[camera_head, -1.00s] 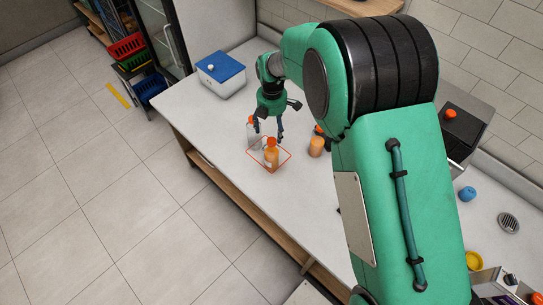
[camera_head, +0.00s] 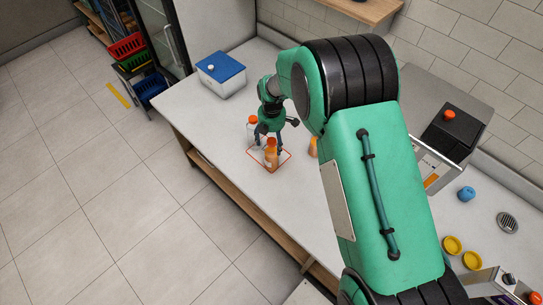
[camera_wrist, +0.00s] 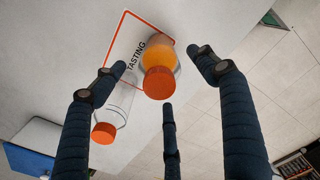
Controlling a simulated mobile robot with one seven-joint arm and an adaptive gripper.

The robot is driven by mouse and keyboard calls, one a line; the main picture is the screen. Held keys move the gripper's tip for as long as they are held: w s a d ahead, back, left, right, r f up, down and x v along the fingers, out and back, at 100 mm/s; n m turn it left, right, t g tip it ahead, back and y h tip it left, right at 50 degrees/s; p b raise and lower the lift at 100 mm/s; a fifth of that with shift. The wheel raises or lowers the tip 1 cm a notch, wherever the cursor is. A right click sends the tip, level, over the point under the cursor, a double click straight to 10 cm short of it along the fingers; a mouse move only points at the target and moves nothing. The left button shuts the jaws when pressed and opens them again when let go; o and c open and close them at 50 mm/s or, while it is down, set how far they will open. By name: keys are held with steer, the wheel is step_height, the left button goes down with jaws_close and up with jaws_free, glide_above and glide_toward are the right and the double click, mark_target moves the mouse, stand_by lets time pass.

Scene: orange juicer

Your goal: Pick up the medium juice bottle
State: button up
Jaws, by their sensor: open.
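A juice bottle with orange juice and an orange cap (camera_head: 271,158) stands on the orange-outlined square marked "TASTING" (camera_head: 288,157). In the wrist view this juice bottle (camera_wrist: 159,82) lies between my spread fingers, cap toward the camera. A clear, empty-looking bottle with an orange cap (camera_head: 252,124) stands just behind it; it also shows in the wrist view (camera_wrist: 118,102), beside my left finger. Another orange bottle (camera_head: 313,148) is partly hidden by my arm. Which bottle is the medium one I cannot tell for certain. My gripper (camera_head: 270,138) is open and empty, above and around the juice bottle.
A white box with a blue lid (camera_head: 221,72) stands at the counter's far left. On the right are a juicer (camera_head: 455,130), a blue item (camera_head: 466,193), yellow pieces (camera_head: 452,245) and a drain (camera_head: 507,222). The counter's front edge is near the square.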

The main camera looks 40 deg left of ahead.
mark_target(272, 155)
steer(key=shift+f, duration=0.1)
steer(key=shift+f+p, duration=0.5)
steer(key=shift+f, duration=2.05)
steer(key=shift+a, duration=0.1)
jaws_close()
